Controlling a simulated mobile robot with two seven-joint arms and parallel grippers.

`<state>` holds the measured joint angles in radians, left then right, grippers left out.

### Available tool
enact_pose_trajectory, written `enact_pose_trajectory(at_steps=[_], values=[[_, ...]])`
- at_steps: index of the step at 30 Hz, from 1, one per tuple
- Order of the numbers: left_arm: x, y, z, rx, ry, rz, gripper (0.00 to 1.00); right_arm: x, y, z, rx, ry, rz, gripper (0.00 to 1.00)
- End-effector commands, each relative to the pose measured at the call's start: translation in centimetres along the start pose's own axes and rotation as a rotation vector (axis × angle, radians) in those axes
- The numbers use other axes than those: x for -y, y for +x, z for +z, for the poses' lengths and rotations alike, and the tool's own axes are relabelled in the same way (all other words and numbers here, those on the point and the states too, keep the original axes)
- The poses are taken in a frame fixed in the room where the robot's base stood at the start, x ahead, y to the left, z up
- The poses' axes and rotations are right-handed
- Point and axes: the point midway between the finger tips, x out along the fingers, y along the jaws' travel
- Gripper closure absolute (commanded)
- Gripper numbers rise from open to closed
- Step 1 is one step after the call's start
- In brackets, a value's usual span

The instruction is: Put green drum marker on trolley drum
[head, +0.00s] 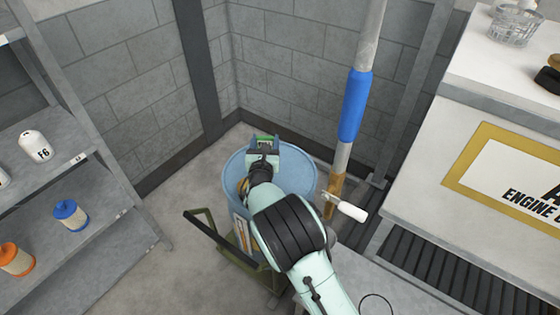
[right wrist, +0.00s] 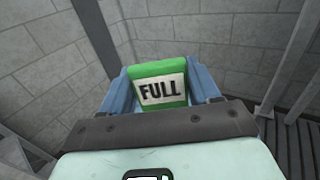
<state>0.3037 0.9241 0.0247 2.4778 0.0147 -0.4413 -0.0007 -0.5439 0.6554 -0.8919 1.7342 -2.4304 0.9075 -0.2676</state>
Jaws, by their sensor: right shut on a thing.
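The green drum marker (right wrist: 157,70), with a white label reading "FULL" (right wrist: 160,90), is held between the blue fingers of my right gripper (right wrist: 160,88). In the head view my right gripper (head: 264,144) is over the far part of the blue drum's top, and a bit of the green marker (head: 265,139) shows between its fingers. The trolley drum (head: 302,172) is blue and stands on a dark green trolley (head: 205,225). My right arm hides much of the drum. I cannot tell whether the marker touches the drum top. My left gripper is not in view.
A pole with a blue sleeve (head: 355,105) and a white handle (head: 345,207) stands just right of the drum. Grey block walls (head: 290,60) form a corner behind. Shelves (head: 100,215) with filters are at left, a sign-bearing counter (head: 490,90) at right.

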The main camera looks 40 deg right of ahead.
Motion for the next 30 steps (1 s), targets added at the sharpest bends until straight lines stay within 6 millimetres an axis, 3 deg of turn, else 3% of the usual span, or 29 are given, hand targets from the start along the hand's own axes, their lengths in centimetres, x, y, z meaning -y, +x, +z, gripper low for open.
enact_pose_trajectory(at_steps=[1,6,14,17,30], values=[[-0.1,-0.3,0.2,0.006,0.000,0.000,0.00,1.8,1.7,1.2,0.006,0.004,-0.038,0.73],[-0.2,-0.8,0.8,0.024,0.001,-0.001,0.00,6.1,5.5,3.6,0.007,0.008,-0.122,0.73],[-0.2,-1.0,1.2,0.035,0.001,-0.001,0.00,9.1,7.8,5.0,0.008,0.009,-0.169,0.73],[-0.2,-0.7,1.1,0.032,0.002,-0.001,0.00,9.3,7.9,3.5,0.006,0.005,-0.173,0.73],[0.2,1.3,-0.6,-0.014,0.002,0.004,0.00,9.2,8.0,-8.0,0.006,0.006,-0.171,0.73]])
